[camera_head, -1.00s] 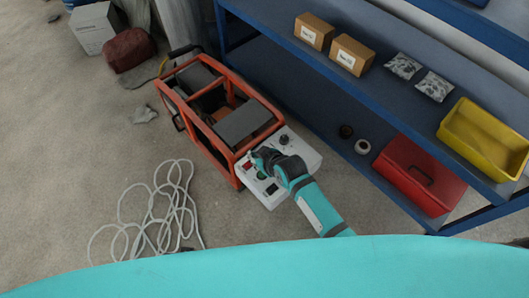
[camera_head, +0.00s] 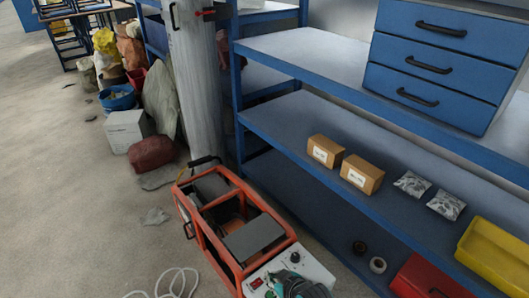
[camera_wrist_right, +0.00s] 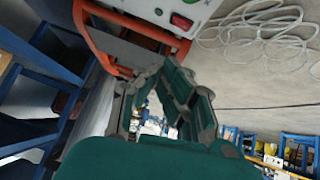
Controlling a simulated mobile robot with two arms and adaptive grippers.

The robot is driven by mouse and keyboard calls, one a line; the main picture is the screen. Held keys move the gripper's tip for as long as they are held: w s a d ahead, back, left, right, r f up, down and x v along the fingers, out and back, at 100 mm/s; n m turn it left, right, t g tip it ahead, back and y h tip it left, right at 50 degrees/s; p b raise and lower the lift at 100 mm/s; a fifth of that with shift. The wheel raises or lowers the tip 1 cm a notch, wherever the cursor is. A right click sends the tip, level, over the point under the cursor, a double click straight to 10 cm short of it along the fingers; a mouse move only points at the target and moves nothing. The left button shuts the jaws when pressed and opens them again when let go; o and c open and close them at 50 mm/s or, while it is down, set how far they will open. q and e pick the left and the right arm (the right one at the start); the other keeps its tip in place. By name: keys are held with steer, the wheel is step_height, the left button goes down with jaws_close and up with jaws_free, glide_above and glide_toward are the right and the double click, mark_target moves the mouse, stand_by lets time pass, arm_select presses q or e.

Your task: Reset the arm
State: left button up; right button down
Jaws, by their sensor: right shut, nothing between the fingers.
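My right gripper (camera_head: 284,287) shows at the bottom edge of the head view, over the white control panel (camera_head: 318,268) at the front of the orange-framed machine (camera_head: 207,240). It is shut and empty. In the right wrist view my right gripper (camera_wrist_right: 172,84) shows its teal and grey fingers. The orange frame (camera_wrist_right: 92,40) and the white panel with a red switch (camera_wrist_right: 181,22) lie beyond them, apart from the fingers as far as I can see. Most of my right arm is out of the head view. My left gripper is not in view.
A blue shelf (camera_head: 300,112) stands to the right, bearing cardboard boxes (camera_head: 360,174), silvery bags and a yellow bin (camera_head: 497,250). A red case (camera_head: 428,280) is below. A white cable (camera_head: 165,288) lies on the floor. Floor at the left is open.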

steer(key=s+d+f+m+g+h, duration=0.1)
steer(key=s+d+f+m+g, duration=0.1)
steer(key=s+d+f, duration=0.55)
steer(key=s+d+f+m+g+h, duration=0.2)
steer(key=s+d+f, duration=0.2)
steer(key=s+f, duration=0.65)
steer(key=s+d+f+m+g+h, duration=0.15)
steer(key=s+d+f, duration=0.4)
steer(key=s, duration=0.55)
arm_select(q)
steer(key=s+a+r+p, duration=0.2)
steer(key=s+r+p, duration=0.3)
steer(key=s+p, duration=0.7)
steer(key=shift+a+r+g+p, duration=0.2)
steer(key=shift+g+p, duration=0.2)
steer(key=shift+p, duration=0.5)
arm_select(e)
steer(key=s+d+r+g, duration=0.1)
steer(key=s+r, duration=0.3)
steer(key=s, duration=0.6)
steer(key=shift+s+d+r, duration=0.15)
steer(key=shift+s+d, duration=0.15)
steer(key=shift+s, duration=0.1)
